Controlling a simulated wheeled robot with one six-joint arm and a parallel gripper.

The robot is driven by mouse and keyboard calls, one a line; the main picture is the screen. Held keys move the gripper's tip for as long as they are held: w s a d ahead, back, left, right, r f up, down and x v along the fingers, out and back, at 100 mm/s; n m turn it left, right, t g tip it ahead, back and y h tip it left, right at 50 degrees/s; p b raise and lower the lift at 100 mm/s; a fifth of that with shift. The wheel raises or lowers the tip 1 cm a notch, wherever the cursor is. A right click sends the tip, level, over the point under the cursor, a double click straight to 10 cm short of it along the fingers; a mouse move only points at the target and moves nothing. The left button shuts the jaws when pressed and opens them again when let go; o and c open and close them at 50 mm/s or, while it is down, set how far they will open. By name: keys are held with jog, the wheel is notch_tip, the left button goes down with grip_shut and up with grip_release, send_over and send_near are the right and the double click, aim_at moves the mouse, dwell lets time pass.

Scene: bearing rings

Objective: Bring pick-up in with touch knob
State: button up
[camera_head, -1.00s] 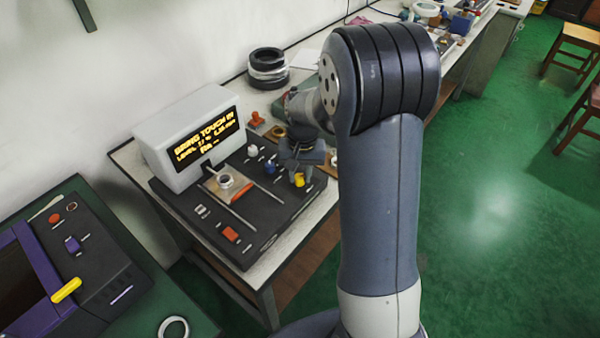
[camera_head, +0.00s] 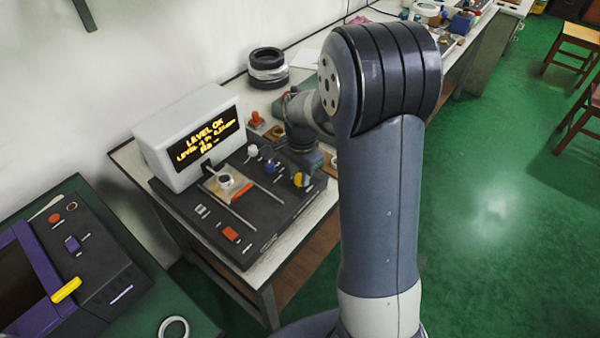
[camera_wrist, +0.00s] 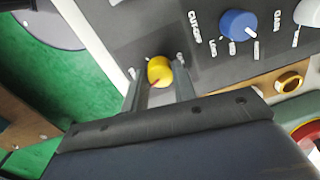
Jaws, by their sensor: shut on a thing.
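The yellow knob (camera_head: 301,180) is at the right front corner of the dark instrument; it also shows between my fingers in the wrist view (camera_wrist: 159,71). A red mark is on its cap. My gripper (camera_wrist: 158,78) is shut on this knob, one finger on each side. A metal ring (camera_head: 226,181) sits on the brown plate, with the dark pick-up arm (camera_head: 207,168) reaching from the display box to just above it. Whether the pick-up touches the ring is too small to tell. The display (camera_head: 207,139) reads "LEVEL OK" above a level line that is partly unreadable.
A blue knob (camera_wrist: 238,25) and a white knob (camera_head: 252,150) stand beside the yellow one. A red switch (camera_head: 230,232) and an orange-red handle (camera_head: 241,192) are further left. Dark stacked rings (camera_head: 268,68) stand behind. A second console (camera_head: 110,275) is at left.

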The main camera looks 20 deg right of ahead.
jog(key=shift+m, duration=0.4)
jog(key=o, duration=1)
jog(key=shift+r, duration=0.15)
jog(key=r, duration=1)
jog(key=shift+s+d+r, duration=0.1)
jog(key=shift+s+r, duration=0.1)
jog(key=shift+r, duration=0.1)
